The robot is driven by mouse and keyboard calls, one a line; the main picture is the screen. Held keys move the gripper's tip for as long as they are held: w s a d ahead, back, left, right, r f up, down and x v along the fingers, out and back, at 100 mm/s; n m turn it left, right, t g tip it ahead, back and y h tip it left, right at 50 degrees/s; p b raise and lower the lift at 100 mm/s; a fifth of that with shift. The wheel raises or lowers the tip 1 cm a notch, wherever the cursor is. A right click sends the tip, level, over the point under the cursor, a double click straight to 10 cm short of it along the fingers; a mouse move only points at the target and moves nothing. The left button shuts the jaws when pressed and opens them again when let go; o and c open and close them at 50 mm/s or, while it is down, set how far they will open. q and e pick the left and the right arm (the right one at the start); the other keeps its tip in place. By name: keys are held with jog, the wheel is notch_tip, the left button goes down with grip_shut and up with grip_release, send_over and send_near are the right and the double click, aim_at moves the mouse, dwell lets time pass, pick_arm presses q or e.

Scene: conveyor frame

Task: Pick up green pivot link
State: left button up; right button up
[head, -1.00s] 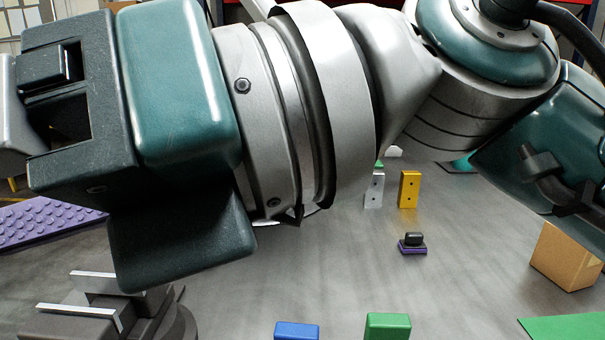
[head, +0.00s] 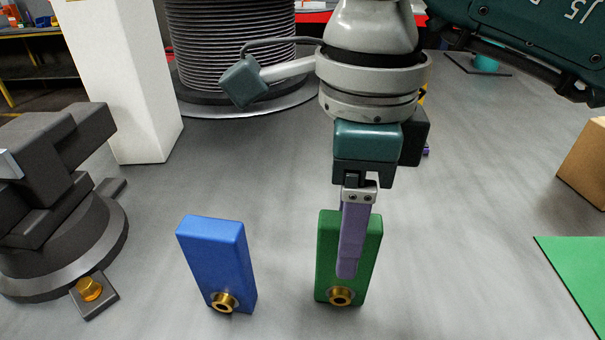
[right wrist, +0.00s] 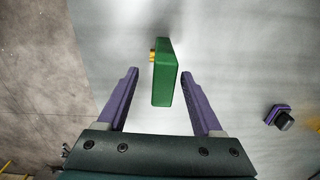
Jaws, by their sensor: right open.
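The green pivot link (head: 327,245) is an upright green block with a brass bushing low on its front face, standing on the grey table in the head view. My right gripper (head: 350,275) hangs down in front of it there, its purple finger covering part of the block. In the right wrist view the green pivot link (right wrist: 165,75) appears between and just beyond the two spread purple fingertips of my right gripper (right wrist: 160,73). The jaws are open, with gaps on both sides of the block. My left gripper is not in view.
A similar blue link (head: 217,262) stands to the left of the green one. A dark vise-like fixture (head: 60,215) is at far left, a white post (head: 120,80) behind. A cardboard box (head: 585,165) and green mat (head: 575,270) lie at right. Table between is clear.

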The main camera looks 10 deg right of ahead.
notch_tip(320, 180, down, 4)
jog(key=shift+w+d+f, duration=0.15)
jog(key=shift+f, duration=0.05)
jog(key=shift+c, duration=0.4)
grip_shut()
dwell(1.0)
